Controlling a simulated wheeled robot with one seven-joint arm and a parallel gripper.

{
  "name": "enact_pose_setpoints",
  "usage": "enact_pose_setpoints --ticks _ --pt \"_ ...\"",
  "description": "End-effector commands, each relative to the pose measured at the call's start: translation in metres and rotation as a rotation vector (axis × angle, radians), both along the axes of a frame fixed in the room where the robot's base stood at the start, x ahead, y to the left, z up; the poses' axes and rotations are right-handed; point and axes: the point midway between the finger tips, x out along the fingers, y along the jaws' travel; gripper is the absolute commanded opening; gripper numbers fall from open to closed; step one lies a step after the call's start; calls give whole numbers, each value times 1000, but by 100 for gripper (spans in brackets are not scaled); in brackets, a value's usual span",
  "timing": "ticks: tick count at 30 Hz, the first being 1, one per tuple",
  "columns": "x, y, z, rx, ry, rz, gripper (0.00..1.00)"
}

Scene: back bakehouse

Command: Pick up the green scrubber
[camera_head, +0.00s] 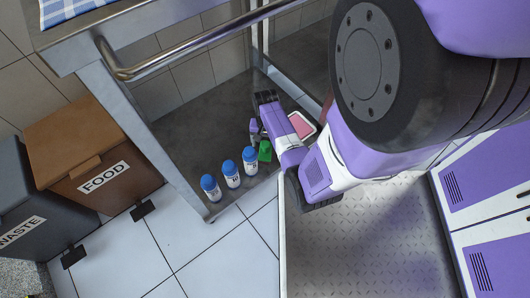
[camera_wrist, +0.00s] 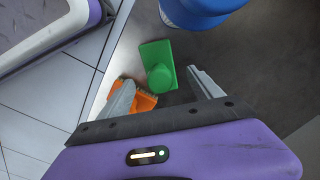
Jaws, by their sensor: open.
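The green scrubber (camera_head: 265,151) lies on the dark lower shelf (camera_head: 185,118), beside the nearest of the blue-capped bottles (camera_head: 250,161). In the wrist view the scrubber (camera_wrist: 158,62) is a flat green block with a round raised knob. My gripper (camera_head: 257,139) is low over the shelf near it. Its two grey fingers (camera_wrist: 162,80) are apart, with the scrubber ahead of and partly in the gap between them. Nothing is held. An orange brush-like thing (camera_wrist: 143,101) is close to the left finger, which partly hides it.
Other blue-capped bottles stand in a row, one in the middle (camera_head: 231,175) and one at the shelf's edge (camera_head: 210,188). A pink-and-white tray (camera_head: 302,124) lies behind my arm. A metal table leg (camera_head: 150,135) and rail (camera_head: 200,40) frame the shelf. Brown FOOD bin (camera_head: 85,145) stands left.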

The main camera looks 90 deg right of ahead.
Motion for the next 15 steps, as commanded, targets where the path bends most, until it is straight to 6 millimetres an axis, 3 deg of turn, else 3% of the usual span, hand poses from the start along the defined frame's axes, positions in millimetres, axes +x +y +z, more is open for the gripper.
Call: enact_pose_setpoints --ticks 9,15 --pt "0 2 -43 0 0 0 75" --pt "1 2 -45 -1 -1 1 75"
